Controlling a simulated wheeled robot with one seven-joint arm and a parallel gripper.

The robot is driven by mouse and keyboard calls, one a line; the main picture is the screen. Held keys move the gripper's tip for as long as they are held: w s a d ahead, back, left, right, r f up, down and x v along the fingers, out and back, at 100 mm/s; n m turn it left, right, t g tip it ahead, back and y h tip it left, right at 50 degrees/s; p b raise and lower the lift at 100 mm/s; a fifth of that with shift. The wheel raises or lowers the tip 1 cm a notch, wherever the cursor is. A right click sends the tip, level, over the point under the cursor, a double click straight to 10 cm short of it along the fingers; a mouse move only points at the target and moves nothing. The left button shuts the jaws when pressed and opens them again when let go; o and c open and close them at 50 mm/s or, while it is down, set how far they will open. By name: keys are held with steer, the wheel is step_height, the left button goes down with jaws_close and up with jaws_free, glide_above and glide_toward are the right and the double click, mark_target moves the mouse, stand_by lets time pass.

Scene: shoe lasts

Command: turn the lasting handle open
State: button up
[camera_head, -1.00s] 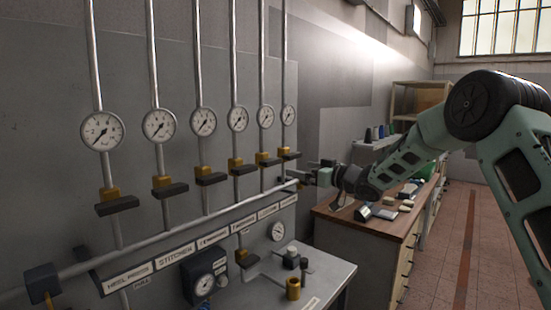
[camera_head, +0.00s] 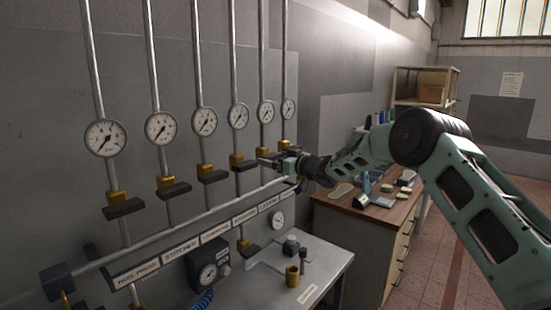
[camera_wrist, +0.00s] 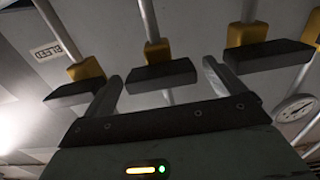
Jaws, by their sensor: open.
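A row of several valves with black bar handles hangs on pipes along the wall. The nearest handle (camera_head: 124,208) and the one beside it (camera_head: 174,190) show clearly. All the bars look crosswise to their pipes. My gripper (camera_head: 267,161) is at the far end of the row and partly hides the handles there. In the wrist view my gripper (camera_wrist: 160,86) is open and empty. One black handle (camera_wrist: 163,76) lies ahead, between the two fingers in the picture; contact cannot be told.
Other handles (camera_wrist: 268,55) and (camera_wrist: 80,92) flank the fingers closely. Round gauges (camera_head: 105,138) sit above the valves. A horizontal rail (camera_head: 190,232) runs below. A grey bench (camera_head: 262,290) with a brass cup (camera_head: 292,277) and a wooden workbench (camera_head: 372,210) stand below.

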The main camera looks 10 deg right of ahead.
steer(key=c, duration=1)
steer(key=shift+f+b, duration=0.1)
steer(key=shift+b, duration=0.4)
steer(key=n+b, duration=0.2)
steer(key=b, duration=0.1)
steer(key=shift+f, duration=0.2)
steer(key=n+b, duration=0.2)
steer(key=b, duration=0.2)
steer(key=shift+n, duration=0.4)
steer(key=n+b, duration=0.9)
steer(key=shift+r, duration=0.1)
steer(key=shift+r+n+b, duration=0.15)
steer(key=shift+n+b, duration=1.3)
steer(key=shift+n, duration=0.55)
